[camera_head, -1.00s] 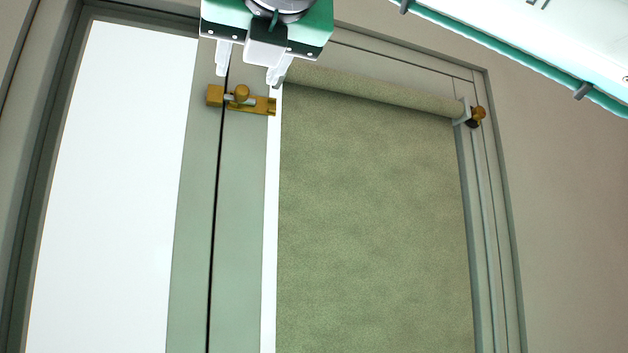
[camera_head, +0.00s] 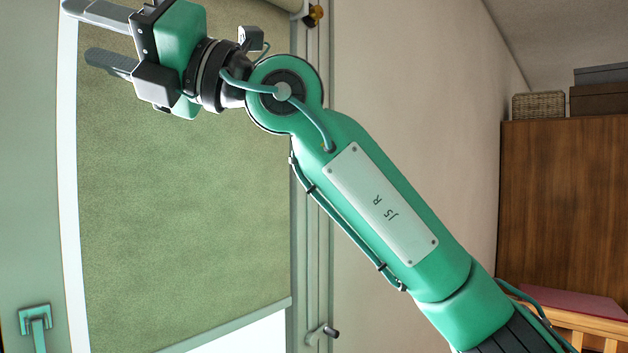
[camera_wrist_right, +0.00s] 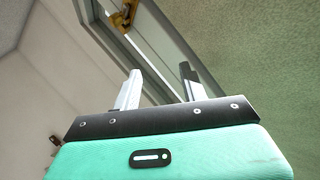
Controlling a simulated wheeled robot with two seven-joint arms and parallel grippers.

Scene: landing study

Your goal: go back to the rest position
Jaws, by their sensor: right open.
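My right gripper (camera_head: 100,38) is at the upper left of the head view, in front of the green roller blind (camera_head: 190,170). Its two fingers are apart with nothing between them. In the wrist view the same gripper (camera_wrist_right: 160,90) shows its two fingers spread, pointing up the picture. A brass fitting (camera_wrist_right: 122,14) shows beyond them at the top, apart from the fingers. My left gripper is in no view.
A window handle (camera_head: 36,322) is at the lower left. A wooden cabinet (camera_head: 565,205) stands at the right, with a wicker basket (camera_head: 538,105) and dark boxes (camera_head: 600,98) on top. Bare wall (camera_head: 420,90) lies between the window and cabinet.

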